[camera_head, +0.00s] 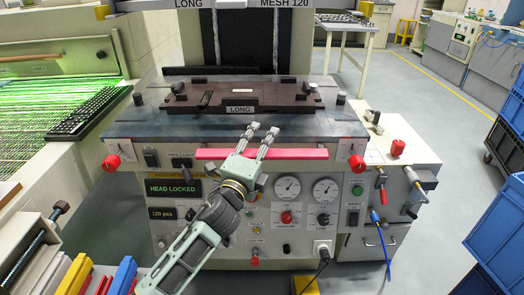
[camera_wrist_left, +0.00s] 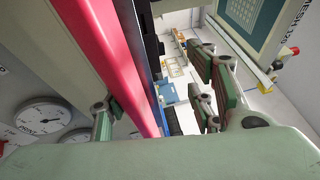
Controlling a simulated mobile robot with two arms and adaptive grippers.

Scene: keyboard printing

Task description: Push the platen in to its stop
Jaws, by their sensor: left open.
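The platen (camera_head: 150,122) is a dark blue-grey slab on top of the printing machine. It carries a dark brown fixture (camera_head: 290,97) with a plate reading "LONG". A long red bar (camera_head: 312,153) runs along the machine's front, just below the platen's front edge. My left gripper (camera_head: 261,132) is at the middle of this bar, with its fingers reaching over it. In the left wrist view the red bar (camera_wrist_left: 125,65) passes between the spread fingers, and no firm grip on it shows. The platen's rear stop cannot be made out. My right gripper is not in view.
Red knobs (camera_head: 111,162) stand at both front corners. Below are gauges (camera_head: 287,188), switches and a "HEAD LOCKED" display (camera_head: 173,188). A black keyboard (camera_head: 90,110) lies on the left bench. Blue crates (camera_head: 500,225) stand at the right, with open floor beyond the machine.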

